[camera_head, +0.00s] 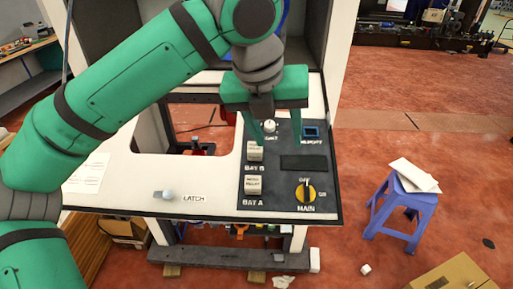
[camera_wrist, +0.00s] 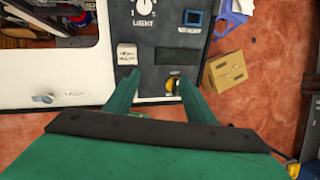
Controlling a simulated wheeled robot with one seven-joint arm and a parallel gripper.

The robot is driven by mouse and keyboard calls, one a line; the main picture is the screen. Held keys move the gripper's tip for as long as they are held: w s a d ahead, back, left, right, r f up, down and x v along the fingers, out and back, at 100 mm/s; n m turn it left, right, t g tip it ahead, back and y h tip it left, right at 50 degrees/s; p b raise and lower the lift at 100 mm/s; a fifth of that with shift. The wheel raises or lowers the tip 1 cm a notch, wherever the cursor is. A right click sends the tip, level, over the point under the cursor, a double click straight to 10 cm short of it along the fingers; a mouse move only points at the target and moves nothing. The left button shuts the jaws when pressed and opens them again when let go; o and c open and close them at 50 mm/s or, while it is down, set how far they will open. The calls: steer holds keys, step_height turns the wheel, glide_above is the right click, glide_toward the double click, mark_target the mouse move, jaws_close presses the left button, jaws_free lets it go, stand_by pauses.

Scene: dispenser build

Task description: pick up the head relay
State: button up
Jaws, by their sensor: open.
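Two small white blocks with printed faces sit on the dark control panel (camera_head: 285,200). One block (camera_head: 255,150) is above the BAT B label and the other block (camera_head: 253,185) is above the BAT A label. Their print is too small to read surely, so I cannot tell which is the head relay. My gripper (camera_head: 281,142) is open and empty above the panel, its left finger close to the upper block in the picture. In the wrist view, my gripper (camera_wrist: 155,78) shows one white block (camera_wrist: 127,52) just beyond the left fingertip; the other is not visible there.
The panel also carries a LIGHT knob (camera_head: 270,126), a blue-framed socket (camera_head: 311,132), a dark display (camera_head: 304,162) and a yellow MAIN switch (camera_head: 305,192). A LATCH knob (camera_head: 168,195) is on the white top at left. A blue stool (camera_head: 400,205) stands right.

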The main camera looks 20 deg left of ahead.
mark_target(255, 145)
steer(key=a+r+n+y, duration=0.1)
steer(key=a+r+y, duration=0.1)
steer(key=a+y, duration=0.15)
steer(key=shift+h, duration=0.45)
steer(key=shift+a+x, duration=0.2)
steer(key=shift+x, duration=1.6)
steer(key=shift+a+x, duration=0.25)
steer(key=shift+x, duration=1.5)
steer(key=shift+a+x, duration=0.2)
steer(key=shift+x, duration=1.6)
steer(key=shift+r, duration=0.1)
jaws_close()
